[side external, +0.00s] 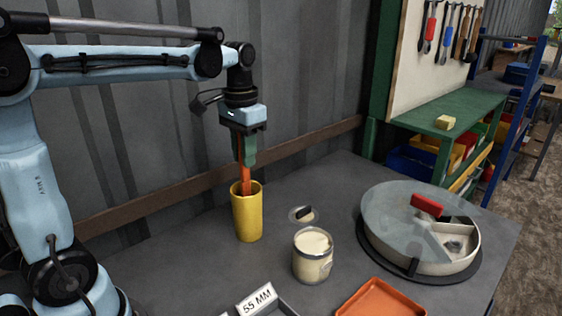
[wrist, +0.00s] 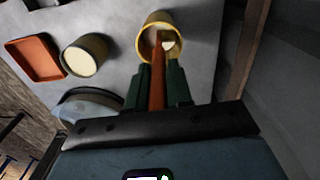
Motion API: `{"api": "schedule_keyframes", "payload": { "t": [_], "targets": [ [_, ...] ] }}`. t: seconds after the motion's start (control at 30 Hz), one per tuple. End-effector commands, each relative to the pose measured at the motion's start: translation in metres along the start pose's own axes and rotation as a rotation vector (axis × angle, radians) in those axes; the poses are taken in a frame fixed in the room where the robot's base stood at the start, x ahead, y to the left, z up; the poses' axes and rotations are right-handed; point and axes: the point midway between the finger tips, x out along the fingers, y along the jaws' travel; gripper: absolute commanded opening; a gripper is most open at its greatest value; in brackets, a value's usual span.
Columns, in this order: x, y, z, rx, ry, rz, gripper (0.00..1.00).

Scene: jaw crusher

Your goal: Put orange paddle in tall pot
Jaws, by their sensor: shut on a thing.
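The orange paddle (side external: 246,180) is upright between the fingers of my gripper (side external: 244,155). Its lower end is inside the mouth of the tall yellow pot (side external: 247,217), which stands on the grey table. In the wrist view the orange paddle (wrist: 157,83) runs from between the green fingers of my gripper (wrist: 158,88) into the yellow-rimmed pot (wrist: 143,41). Something pale shows inside the pot beside the paddle. My gripper is shut on the paddle, above the rim. The pot's bottom and the paddle's tip are hidden.
A jar of pale powder (side external: 312,258) stands right of the pot, with a small lid (side external: 302,214) behind it. A round container with a clear cover (side external: 400,225) and an orange tray (side external: 380,302) lie further right. A label reads 55 MM (side external: 257,299). A wall runs behind the table.

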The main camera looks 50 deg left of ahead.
Motion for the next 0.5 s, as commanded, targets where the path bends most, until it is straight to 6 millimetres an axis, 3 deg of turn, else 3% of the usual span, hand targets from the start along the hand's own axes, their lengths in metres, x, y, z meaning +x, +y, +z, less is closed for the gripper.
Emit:
{"api": "schedule_keyframes", "payload": {
  "t": [0.2,0.5],
  "targets": [
    [0.022,0.000,0.000,-0.008,0.000,0.000,0.00],
    [0.037,0.000,0.000,-0.014,0.000,0.000,0.00]
  ]
}}
